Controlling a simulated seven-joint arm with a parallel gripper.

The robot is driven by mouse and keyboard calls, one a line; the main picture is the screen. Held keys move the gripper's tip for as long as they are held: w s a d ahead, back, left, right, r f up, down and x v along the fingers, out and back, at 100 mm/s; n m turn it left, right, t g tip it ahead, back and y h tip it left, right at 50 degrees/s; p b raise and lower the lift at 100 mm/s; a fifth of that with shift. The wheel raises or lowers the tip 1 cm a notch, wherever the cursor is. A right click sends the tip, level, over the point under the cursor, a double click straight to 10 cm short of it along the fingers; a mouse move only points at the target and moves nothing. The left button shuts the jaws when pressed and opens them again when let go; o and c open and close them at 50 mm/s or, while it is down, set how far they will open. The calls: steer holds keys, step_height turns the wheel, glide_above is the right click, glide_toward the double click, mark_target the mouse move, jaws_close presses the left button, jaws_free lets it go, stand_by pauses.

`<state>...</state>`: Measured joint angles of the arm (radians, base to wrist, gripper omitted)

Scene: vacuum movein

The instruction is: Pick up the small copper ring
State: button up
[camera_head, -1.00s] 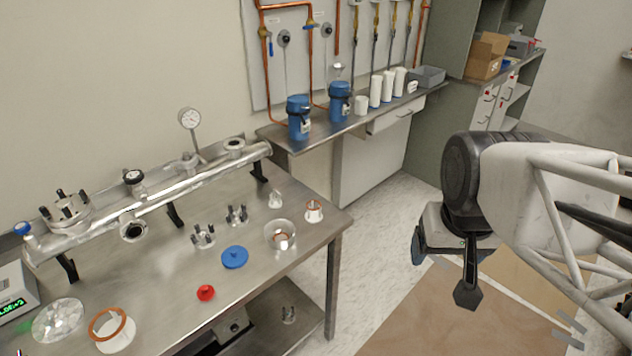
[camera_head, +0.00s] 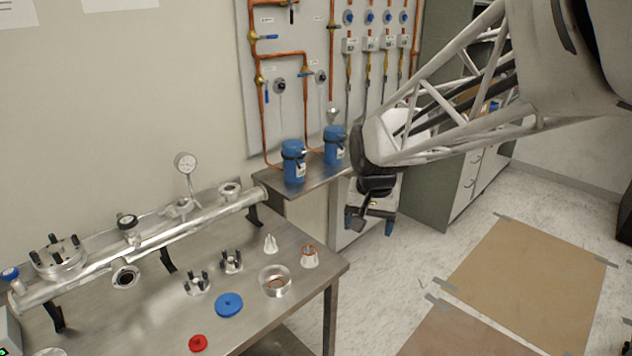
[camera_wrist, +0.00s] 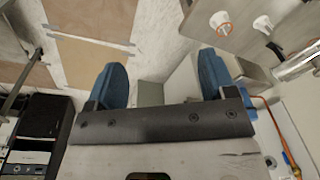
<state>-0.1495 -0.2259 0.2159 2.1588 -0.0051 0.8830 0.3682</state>
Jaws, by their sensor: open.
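A small copper-coloured ring (camera_head: 309,249) sits at the top of a white tapered holder (camera_head: 309,260) near the right end of the steel table. Another copper-coloured ring (camera_head: 275,284) lies in a clear round dish (camera_head: 264,276) just left of it. I cannot tell which of the two is meant. The wrist view shows the dish's ring (camera_wrist: 223,27) at upper right. My gripper (camera_head: 369,223) is beyond the table's right end, apart from both rings. Its blue fingers (camera_wrist: 162,78) are spread in the wrist view, with nothing between them.
A blue disc (camera_head: 229,305), a red disc (camera_head: 198,342), small clamps and a white cone (camera_head: 270,244) stand near the dish. A metal vacuum tube (camera_head: 160,243) runs along the table's back. Blue canisters (camera_head: 293,163) stand on the back shelf. Open floor lies right.

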steer(key=w+a+f+m, duration=0.1)
steer(key=w+a+f, duration=0.5)
steer(key=w, duration=0.3)
steer(key=w+a+f+m+g, duration=0.1)
steer(key=w+a+f, duration=0.6)
steer(key=w+f, duration=0.1)
steer(key=shift+w+a+f, duration=0.2)
steer(key=shift+w, duration=0.25)
steer(key=shift+f, duration=0.1)
steer(key=shift+f, duration=1.2)
steer(key=shift+f, duration=0.1)
steer(key=shift+s+f, duration=0.15)
steer(key=shift+f, duration=2.35)
steer(key=shift+f, duration=0.25)
steer(key=c, duration=0.9)
